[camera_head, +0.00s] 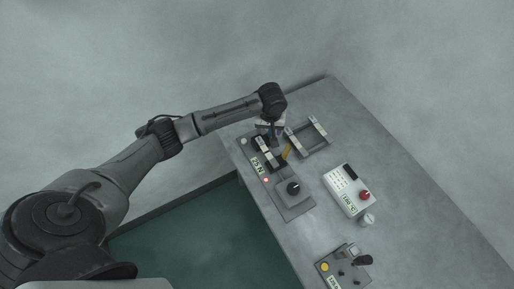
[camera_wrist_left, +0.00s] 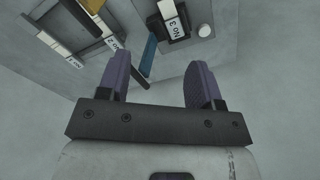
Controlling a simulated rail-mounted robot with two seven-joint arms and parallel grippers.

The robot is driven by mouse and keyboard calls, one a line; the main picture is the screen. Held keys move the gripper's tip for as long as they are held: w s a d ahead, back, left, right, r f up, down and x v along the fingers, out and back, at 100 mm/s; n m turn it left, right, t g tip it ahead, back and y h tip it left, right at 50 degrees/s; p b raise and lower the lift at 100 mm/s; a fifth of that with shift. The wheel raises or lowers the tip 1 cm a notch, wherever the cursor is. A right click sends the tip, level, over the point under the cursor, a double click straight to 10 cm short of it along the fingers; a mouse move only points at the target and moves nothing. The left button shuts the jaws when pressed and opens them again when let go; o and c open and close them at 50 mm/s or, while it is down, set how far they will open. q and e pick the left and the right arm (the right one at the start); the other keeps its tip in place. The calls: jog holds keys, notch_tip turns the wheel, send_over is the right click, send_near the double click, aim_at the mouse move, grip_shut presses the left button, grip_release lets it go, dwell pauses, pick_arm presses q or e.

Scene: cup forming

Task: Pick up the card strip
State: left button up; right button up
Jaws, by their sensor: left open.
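My left gripper (camera_head: 270,132) is over the far left corner of the grey table, close above the small dark fixture (camera_head: 264,154). In the left wrist view its two purple fingers (camera_wrist_left: 160,66) are apart with nothing between them. Ahead of them are a thin blue strip (camera_wrist_left: 149,55) and a white strip-like piece (camera_wrist_left: 169,10) labelled NO 3 on a black holder. A yellow piece (camera_head: 286,152) stands beside the fixture; a yellow piece also shows at the wrist view's top edge (camera_wrist_left: 90,5). I cannot tell which piece is the card strip. My right gripper is in neither view.
A frame with two pale rails (camera_head: 322,130) lies right of the fixture. A panel with a black knob (camera_head: 293,188), a white box with a red button (camera_head: 348,190) and another control panel (camera_head: 334,268) stand nearer. The table's right side is clear.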

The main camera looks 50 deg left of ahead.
pick_arm(q)
jog(key=n, duration=0.2)
jog(key=n+b, duration=0.1)
jog(key=n, duration=0.4)
send_over(267, 151)
jog(key=f, duration=0.8)
jog(key=shift+d+f, duration=0.2)
jog(key=shift+f, duration=0.2)
jog(key=shift+s+a+f+b, duration=0.1)
jog(key=shift+f+b, duration=0.15)
jog(key=shift+f, duration=1.05)
jog(key=shift+a+f+b, duration=0.1)
jog(key=shift+f+b, duration=0.15)
jog(key=shift+f, duration=1)
jog(key=shift+c, duration=0.4)
jog(key=c, duration=0.9)
